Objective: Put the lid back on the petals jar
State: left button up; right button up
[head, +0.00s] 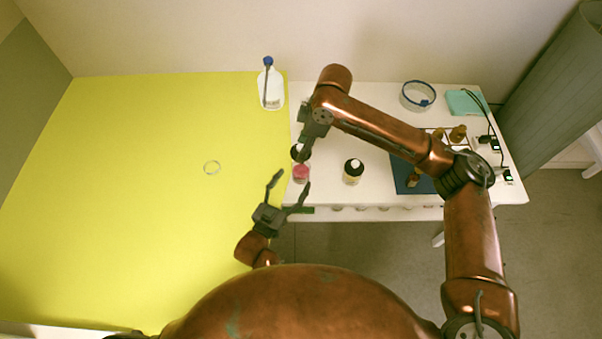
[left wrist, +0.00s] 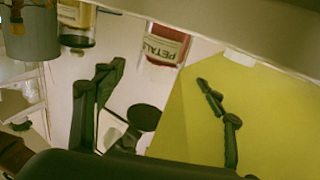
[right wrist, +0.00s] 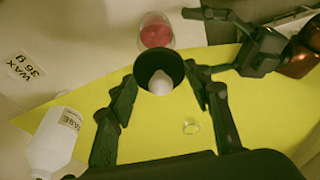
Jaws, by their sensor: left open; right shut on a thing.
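The petals jar (head: 301,174) stands open near the left edge of the white table, pink contents showing. Its "PETALS" label shows in the left wrist view (left wrist: 165,46), and the open jar in the right wrist view (right wrist: 156,32). My right gripper (right wrist: 160,77) is shut on the black lid (right wrist: 160,68), which has a pale centre from this side. The lid (head: 300,152) is held apart from the jar, just behind it in the head view. My left gripper (head: 293,180) is open at the jar's near side; the left wrist view shows the jar beyond its fingertips.
A dark-capped bottle (head: 353,172) stands right of the jar. A clear ring (head: 212,168) lies on the mostly bare yellow surface (head: 150,220). A blue mat (head: 405,177) lies farther right.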

aim_at(301, 172)
pick_arm(q)
jog(key=shift+x, duration=3.1)
jog(key=shift+c, duration=0.2)
grip_shut()
pick_arm(e)
jog(key=shift+f, duration=2.45)
